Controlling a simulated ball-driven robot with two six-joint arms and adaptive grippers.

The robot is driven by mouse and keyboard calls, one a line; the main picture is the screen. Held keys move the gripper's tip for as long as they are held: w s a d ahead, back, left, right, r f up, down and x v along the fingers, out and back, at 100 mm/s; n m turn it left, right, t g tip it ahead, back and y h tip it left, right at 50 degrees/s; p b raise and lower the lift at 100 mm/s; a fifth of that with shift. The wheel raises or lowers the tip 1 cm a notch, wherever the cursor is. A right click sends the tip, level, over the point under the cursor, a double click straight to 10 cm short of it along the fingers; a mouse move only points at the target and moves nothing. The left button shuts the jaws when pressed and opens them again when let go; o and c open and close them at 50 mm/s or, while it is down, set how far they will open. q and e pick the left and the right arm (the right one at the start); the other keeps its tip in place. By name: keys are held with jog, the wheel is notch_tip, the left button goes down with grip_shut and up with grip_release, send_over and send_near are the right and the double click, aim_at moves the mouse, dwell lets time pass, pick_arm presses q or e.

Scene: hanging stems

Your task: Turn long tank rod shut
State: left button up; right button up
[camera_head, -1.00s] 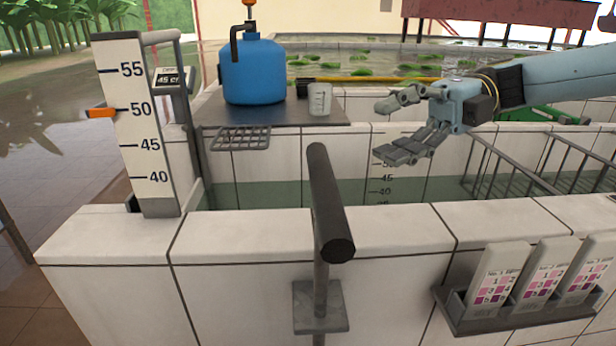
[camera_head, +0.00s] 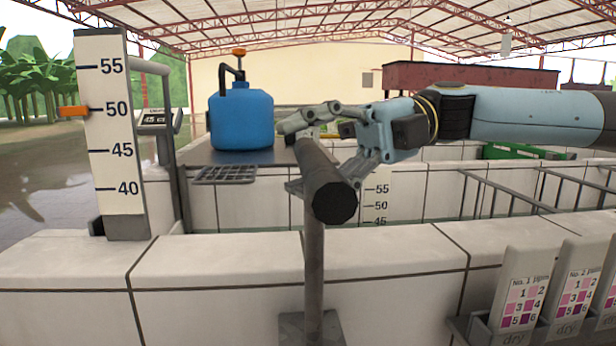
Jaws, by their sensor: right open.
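The long tank rod (camera_head: 314,255) stands upright in front of the tank's near wall, with a thick dark crossbar handle (camera_head: 328,186) on top. The handle's round end faces me, and its far end runs back and left. My right gripper (camera_head: 293,156) comes in from the right at the handle. Its jaws are open, one finger above the handle's far part and the other lower, partly hidden behind the handle. I cannot tell whether the fingers touch it. My left gripper is not in view.
A level gauge board (camera_head: 108,140) with an orange marker (camera_head: 73,111) stands at left. A blue jug (camera_head: 242,118) sits on a shelf behind the handle. Test cards (camera_head: 520,290) stand in a holder at lower right. The tiled wall top (camera_head: 220,258) is clear.

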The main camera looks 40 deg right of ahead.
grip_shut()
dwell(0.4)
